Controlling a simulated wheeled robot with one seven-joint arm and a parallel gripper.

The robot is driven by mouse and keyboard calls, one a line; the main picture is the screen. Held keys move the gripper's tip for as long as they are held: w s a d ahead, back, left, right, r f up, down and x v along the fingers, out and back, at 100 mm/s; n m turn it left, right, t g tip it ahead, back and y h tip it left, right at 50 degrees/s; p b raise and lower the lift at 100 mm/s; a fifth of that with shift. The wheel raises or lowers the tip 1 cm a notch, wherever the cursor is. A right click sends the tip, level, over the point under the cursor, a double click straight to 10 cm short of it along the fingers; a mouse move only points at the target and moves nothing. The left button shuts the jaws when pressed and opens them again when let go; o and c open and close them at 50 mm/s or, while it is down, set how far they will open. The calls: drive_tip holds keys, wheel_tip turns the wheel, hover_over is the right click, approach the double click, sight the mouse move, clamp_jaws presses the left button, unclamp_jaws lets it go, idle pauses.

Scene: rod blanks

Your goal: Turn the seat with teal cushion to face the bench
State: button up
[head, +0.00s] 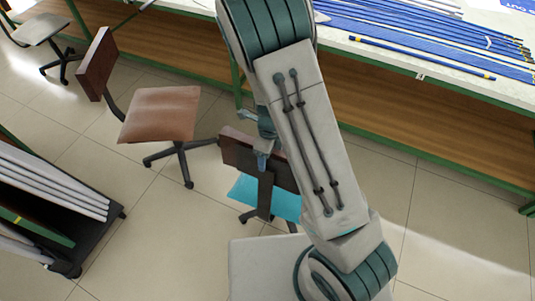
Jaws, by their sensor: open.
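The seat with teal cushion (286,204) stands in the lower middle of the head view, between my base and the bench. Its dark brown backrest (238,151) and dark post (265,194) show in front of the cushion, so I see the chair from behind. Part of the seat is hidden by the backrest and my arm. My gripper (256,138) is open at the backrest's top edge; one finger shows over the side towards me. I cannot tell whether it touches. The bench (400,140), with green frame and wooden panel, runs across the back.
A chair with brown cushion (160,113) stands close on the left, its base near the teal seat. A grey chair (38,29) is at the far left. A dark cart (95,240) with white bars is at lower left. Blue rods (420,56) lie on the bench. Right floor is clear.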

wheel_tip(320, 180, up, 13)
drive_tip(key=w, duration=0.1)
drive_tip(key=shift+d+r+p, duration=0.2)
drive_tip(key=shift+d+p, duration=0.1)
drive_tip(key=shift+p, duration=0.1)
drive_tip(key=s+d+r+n+t, duration=0.2)
drive_tip(key=s+d+r+n, duration=0.2)
drive_tip(key=s+r+n, duration=0.3)
drive_tip(key=s+d+r+n+t, duration=0.2)
drive_tip(key=s+d+r+n, duration=0.3)
drive_tip(key=n, duration=1.2)
drive_tip(key=s+r, duration=0.3)
drive_tip(key=shift+s+d+r+t, duration=0.2)
drive_tip(key=shift+d+r+t, duration=0.05)
drive_tip(key=shift+t, duration=0.05)
